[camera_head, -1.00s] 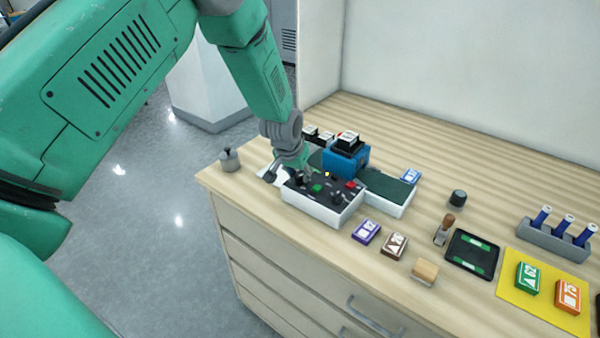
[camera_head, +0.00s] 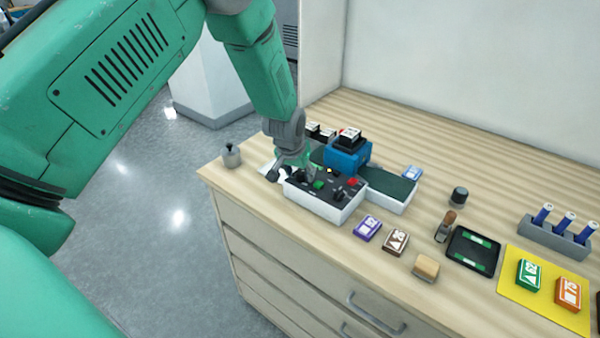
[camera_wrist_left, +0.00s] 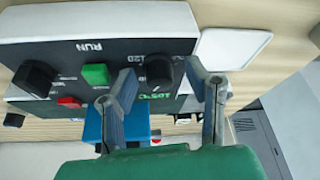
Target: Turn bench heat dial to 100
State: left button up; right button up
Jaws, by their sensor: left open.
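The bench control box (camera_head: 322,205) has a dark top with black knobs, a green button (camera_head: 319,184) and a red button (camera_head: 352,182). My left gripper (camera_head: 290,173) is over the box's left end, pointing down. In the left wrist view, which shows the box upside down, a black dial (camera_wrist_left: 158,70) with a pale pointer mark lies between the open fingers (camera_wrist_left: 158,77). The fingers stand on either side of it; contact cannot be told. Green display characters beside it look like 105°C, partly covered by a finger. My right gripper is out of view.
A second black knob (camera_head: 338,195) is on the box's right side. A blue unit (camera_head: 347,156) and a dark green bed (camera_head: 388,188) stand behind. A metal weight (camera_head: 231,156) is at the left edge. Purple (camera_head: 367,228) and brown (camera_head: 396,242) blocks lie in front.

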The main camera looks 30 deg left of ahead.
pick_arm(q)
jog(key=shift+r, duration=0.25)
jog(key=v, duration=1.1)
jog(key=shift+r, duration=0.15)
jog(key=shift+s, duration=0.15)
